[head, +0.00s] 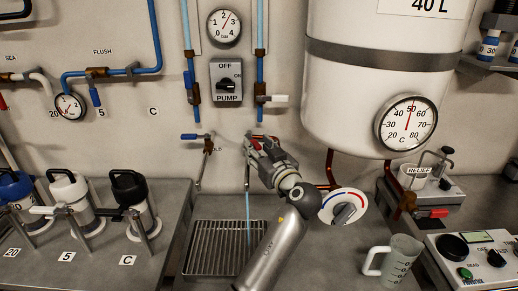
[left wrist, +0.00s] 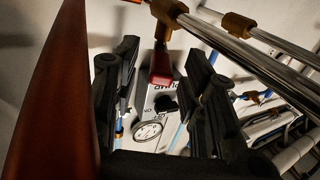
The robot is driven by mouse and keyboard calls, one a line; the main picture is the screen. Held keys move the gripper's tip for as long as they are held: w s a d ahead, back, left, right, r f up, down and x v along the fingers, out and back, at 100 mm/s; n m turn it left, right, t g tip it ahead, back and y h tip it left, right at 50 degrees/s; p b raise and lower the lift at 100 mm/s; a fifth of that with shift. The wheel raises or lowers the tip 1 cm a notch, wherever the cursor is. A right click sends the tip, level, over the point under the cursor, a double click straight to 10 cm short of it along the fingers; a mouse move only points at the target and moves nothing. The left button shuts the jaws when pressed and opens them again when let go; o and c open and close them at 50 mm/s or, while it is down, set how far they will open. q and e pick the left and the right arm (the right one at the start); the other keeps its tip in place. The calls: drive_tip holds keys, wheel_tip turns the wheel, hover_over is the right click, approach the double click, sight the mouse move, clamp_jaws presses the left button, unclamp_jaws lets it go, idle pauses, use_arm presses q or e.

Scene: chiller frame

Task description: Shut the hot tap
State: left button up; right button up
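The hot tap's red lever (left wrist: 162,68) shows in the left wrist view between the two fingers of my left gripper (left wrist: 162,85), below a brass fitting (left wrist: 168,10). The fingers look open, with a gap on each side of the lever. In the head view my left gripper (head: 262,150) is at the tap and hides much of it. A pale blue stream (head: 248,215) runs from the tap's spout (head: 247,178) into the drain grate (head: 222,248). The cold tap with a blue lever (head: 190,136) is to the left. My right gripper is out of view.
A red-brown pipe (left wrist: 45,95) passes close on the left in the left wrist view. The white tank (head: 370,110) and a red-blue dial (head: 343,206) are right of the gripper. A jug (head: 398,262) stands on the counter. The pump switch (head: 227,84) is above.

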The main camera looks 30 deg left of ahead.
use_arm(q)
drive_tip(key=shift+d, duration=0.1)
drive_tip(key=shift+s+d, duration=0.25)
drive_tip(key=shift+d, duration=0.05)
drive_tip(key=v, duration=0.6)
drive_tip(key=shift+s+d, duration=0.2)
drive_tip(key=shift+d, duration=0.05)
